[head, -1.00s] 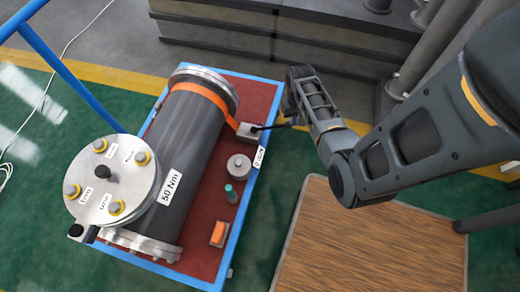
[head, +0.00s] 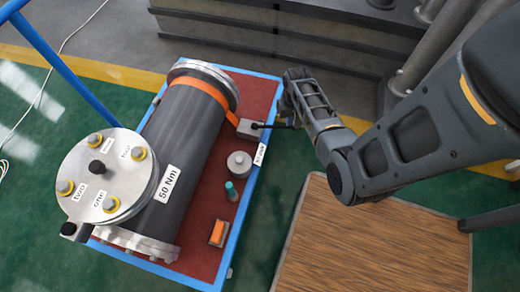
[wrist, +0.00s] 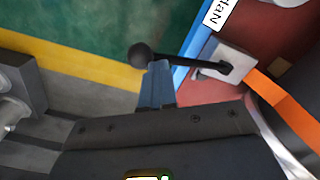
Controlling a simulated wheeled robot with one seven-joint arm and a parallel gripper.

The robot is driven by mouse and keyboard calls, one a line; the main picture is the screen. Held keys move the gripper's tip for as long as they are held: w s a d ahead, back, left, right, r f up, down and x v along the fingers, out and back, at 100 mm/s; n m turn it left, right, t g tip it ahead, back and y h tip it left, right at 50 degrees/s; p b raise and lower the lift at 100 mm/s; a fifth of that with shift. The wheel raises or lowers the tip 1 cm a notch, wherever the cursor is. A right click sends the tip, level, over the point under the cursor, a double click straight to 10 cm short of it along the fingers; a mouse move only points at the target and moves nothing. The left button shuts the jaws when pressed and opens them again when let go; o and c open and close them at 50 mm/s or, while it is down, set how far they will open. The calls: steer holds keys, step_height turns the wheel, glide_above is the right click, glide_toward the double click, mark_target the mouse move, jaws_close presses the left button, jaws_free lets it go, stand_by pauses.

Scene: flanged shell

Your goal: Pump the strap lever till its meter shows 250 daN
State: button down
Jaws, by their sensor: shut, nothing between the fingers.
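The strap lever is a black rod (head: 276,126) standing out to the right from a grey ratchet block (head: 250,129) on the red deck. In the wrist view the lever (wrist: 182,63) ends in a round black knob (wrist: 140,55), and its block (wrist: 226,70) sits by the orange strap (wrist: 270,95). My gripper (head: 287,108) is near the lever's outer end. In the wrist view its shut, empty fingers (wrist: 158,84) reach close to the rod by the knob; contact cannot be told. The white meter label (head: 261,154) is too small to read; the wrist view shows only "daN" (wrist: 222,12).
A dark cylinder (head: 190,130) marked "50 Nm" lies on the blue-edged deck, with a bolted flange plate (head: 107,178) at its near end. A grey knob, teal peg and orange block (head: 218,232) stand along the deck. A wooden table (head: 370,240) is at lower right.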

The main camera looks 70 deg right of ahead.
step_height(320, 180, up, 11)
steer(key=s+p, duration=0.1)
steer(key=p, duration=1)
steer(key=shift+s+r, duration=0.2)
stand_by(0.5)
steer(key=w+f+b, duration=0.2)
steer(key=shift+w+a+f, duration=0.15)
steer(key=shift+w+f, duration=0.1)
steer(key=shift+f, duration=0.15)
